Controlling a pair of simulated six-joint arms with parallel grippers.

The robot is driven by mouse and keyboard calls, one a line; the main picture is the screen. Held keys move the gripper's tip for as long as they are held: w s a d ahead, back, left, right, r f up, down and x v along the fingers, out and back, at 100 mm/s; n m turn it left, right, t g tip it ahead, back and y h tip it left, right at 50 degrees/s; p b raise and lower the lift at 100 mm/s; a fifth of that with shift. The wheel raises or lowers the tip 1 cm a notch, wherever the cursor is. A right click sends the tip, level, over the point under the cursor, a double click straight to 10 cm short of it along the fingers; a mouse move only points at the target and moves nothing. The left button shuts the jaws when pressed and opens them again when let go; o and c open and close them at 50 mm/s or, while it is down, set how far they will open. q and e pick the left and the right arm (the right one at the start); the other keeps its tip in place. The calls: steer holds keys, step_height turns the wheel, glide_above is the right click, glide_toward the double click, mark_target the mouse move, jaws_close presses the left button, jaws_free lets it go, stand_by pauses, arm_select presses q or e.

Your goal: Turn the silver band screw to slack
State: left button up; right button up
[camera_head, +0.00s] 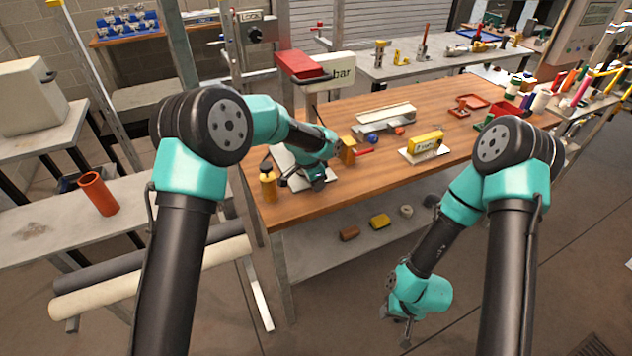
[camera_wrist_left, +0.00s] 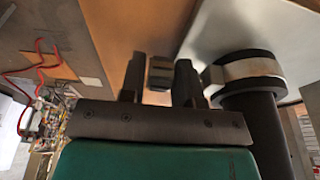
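In the left wrist view a silver band (camera_wrist_left: 252,68) wraps a black cylinder (camera_wrist_left: 258,115), right of my left gripper (camera_wrist_left: 160,78). A small dark block with a lighter middle (camera_wrist_left: 160,72) shows between the two fingers. It may be the band's screw head, but I cannot tell for sure. The fingers stand apart around it, and I see no clear contact. In the head view my left gripper (camera_head: 318,181) is low over the table's front left corner, and my arm hides the band. My right gripper (camera_head: 406,334) hangs in front of the table; its fingers are too small to read.
A yellow device (camera_head: 427,144) stands further right.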

arm_select(q)
steer(key=o, duration=0.3)
steer(key=shift+r, duration=0.15)
steer(key=v, duration=1.1)
steer(key=shift+a+r, duration=0.1)
steer(key=shift+r, duration=0.25)
